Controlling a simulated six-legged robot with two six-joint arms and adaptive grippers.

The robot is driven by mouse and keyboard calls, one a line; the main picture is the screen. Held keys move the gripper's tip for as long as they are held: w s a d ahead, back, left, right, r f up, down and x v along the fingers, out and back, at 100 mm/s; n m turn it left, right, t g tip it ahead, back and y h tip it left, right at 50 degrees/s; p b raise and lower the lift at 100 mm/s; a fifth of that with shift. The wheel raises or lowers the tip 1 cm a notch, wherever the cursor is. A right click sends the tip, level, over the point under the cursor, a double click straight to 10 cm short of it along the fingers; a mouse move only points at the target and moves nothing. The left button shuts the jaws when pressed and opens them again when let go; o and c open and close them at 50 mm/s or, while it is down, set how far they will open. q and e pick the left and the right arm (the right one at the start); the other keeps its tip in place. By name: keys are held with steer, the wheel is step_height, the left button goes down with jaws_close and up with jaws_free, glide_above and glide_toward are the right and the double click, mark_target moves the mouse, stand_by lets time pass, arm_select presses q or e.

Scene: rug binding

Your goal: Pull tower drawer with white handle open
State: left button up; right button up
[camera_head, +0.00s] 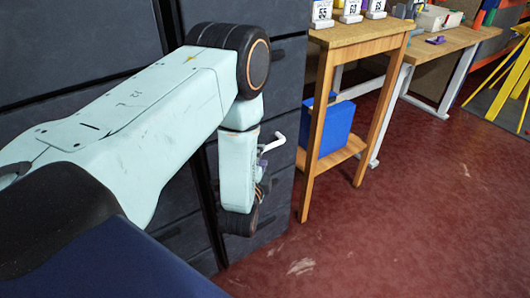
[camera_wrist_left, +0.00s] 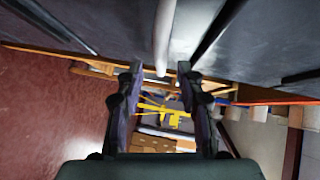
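The dark grey drawer tower (camera_head: 279,70) stands behind my left arm, with drawer fronts divided by thin seams. The white handle (camera_head: 273,143) sticks out from a drawer front, just right of my left wrist. In the left wrist view the white handle (camera_wrist_left: 163,38) is a pale bar running from the top edge down toward the gap between my fingertips. My left gripper (camera_wrist_left: 160,75) is open, one finger on each side of the bar's line, with no visible contact. In the head view my left gripper (camera_head: 264,186) is mostly hidden by the wrist. My right gripper is out of view.
A wooden stand (camera_head: 352,37) with numbered white holders is close to the tower's right side. A blue box (camera_head: 333,128) sits on its lower shelf. A workbench (camera_head: 435,45) and yellow frame (camera_head: 515,70) stand farther right. The red floor (camera_head: 400,220) in front is clear.

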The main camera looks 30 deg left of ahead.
arm_select(q)
steer(key=b+x, duration=0.1)
steer(key=x, duration=0.4)
steer(key=shift+w+a+b, duration=0.1)
steer(key=shift+w+b, duration=0.1)
steer(key=shift+b, duration=0.1)
steer(key=shift+r, duration=0.1)
steer(key=c, duration=0.5)
jaws_close()
